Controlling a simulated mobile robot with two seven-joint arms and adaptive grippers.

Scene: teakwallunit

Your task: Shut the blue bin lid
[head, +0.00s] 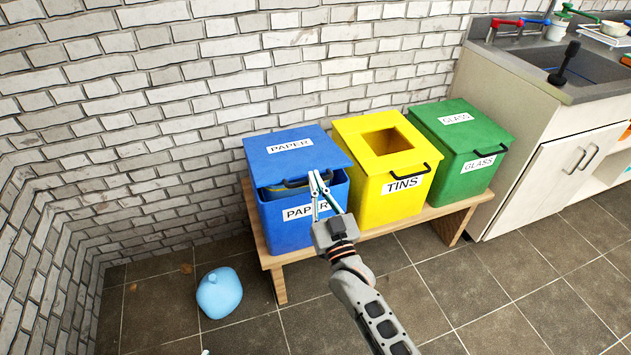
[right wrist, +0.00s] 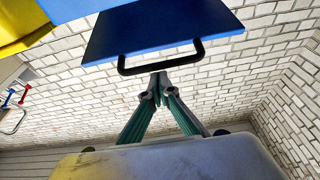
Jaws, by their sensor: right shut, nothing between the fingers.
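The blue bin (head: 283,228) marked PAPER stands at the left end of a low wooden bench. Its blue lid (head: 318,152) is partly raised: a dark gap shows between the lid's front edge and the bin's rim. In the right wrist view the lid (right wrist: 165,28) appears above my fingers, with its black handle (right wrist: 160,66) hanging from the front edge. My right gripper (head: 316,178) is shut and empty, in front of the bin. In the right wrist view its fingertips (right wrist: 158,80) are close to the handle; I cannot tell if they touch it.
A yellow TINS bin (head: 420,166) and a green GLASS bin (head: 497,141) stand to the right on the bench (head: 452,212). A light-blue bag-like object (head: 220,293) lies on the floor at left. A sink counter (head: 550,130) is at right; a brick wall is behind.

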